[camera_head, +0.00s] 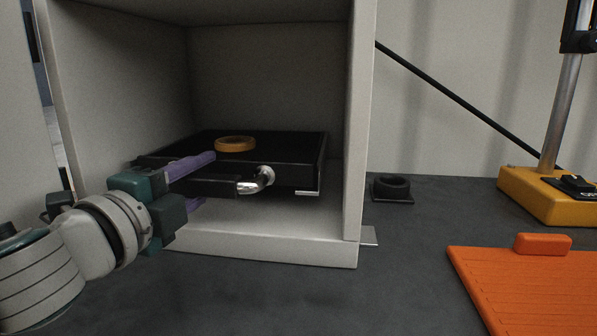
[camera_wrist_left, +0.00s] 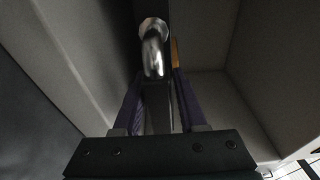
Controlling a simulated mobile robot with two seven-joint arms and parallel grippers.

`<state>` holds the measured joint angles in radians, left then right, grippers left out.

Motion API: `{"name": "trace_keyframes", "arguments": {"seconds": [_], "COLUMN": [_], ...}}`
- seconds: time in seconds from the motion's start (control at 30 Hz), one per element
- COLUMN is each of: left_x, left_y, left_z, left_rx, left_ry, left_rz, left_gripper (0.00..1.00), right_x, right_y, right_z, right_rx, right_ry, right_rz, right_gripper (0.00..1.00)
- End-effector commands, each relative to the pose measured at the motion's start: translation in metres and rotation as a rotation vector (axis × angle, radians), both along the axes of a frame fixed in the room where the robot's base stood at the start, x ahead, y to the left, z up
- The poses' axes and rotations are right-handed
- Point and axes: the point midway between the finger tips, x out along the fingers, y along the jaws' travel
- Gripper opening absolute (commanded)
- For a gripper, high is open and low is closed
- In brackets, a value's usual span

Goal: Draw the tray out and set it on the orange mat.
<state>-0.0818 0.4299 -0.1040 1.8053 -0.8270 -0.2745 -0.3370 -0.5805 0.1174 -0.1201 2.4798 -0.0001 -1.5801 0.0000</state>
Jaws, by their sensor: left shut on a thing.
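The black tray (camera_head: 292,158) sits inside the grey cabinet, slightly above its floor, with an orange-yellow ring (camera_head: 235,144) on top. Its handle has a dark bar and a shiny metal bend (camera_head: 262,180); the bend also shows in the left wrist view (camera_wrist_left: 154,52). My left gripper (camera_head: 210,183) reaches in from the left, its purple fingers on either side of the dark bar, shut on the handle. The gripper hides part of the tray's front left. The orange mat (camera_head: 525,290) lies on the worktop at the right, apart from the tray. My right gripper is not in view.
The cabinet's right wall (camera_head: 361,110) and front lip (camera_head: 270,247) frame the opening. A yellow-based stand (camera_head: 540,195) is at the far right. An orange block (camera_head: 543,243) stands at the mat's back edge.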

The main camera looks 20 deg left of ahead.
Motion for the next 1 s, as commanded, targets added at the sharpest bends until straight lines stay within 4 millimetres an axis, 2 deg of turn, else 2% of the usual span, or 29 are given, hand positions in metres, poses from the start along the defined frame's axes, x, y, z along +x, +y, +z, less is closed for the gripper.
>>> {"name": "trace_keyframes", "arguments": {"seconds": [0.37, 1.0], "left_x": [-0.003, -0.03], "left_y": [-0.001, -0.007], "left_z": [0.0, 0.0], "left_rx": [-0.001, -0.001], "left_ry": [0.0, 0.0], "left_rz": [-0.001, -0.001], "left_gripper": [0.0, 0.0], "right_x": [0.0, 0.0], "right_y": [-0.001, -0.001], "right_z": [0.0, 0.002], "right_rx": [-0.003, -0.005], "right_ry": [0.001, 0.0], "right_rz": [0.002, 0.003], "right_gripper": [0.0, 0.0]}}
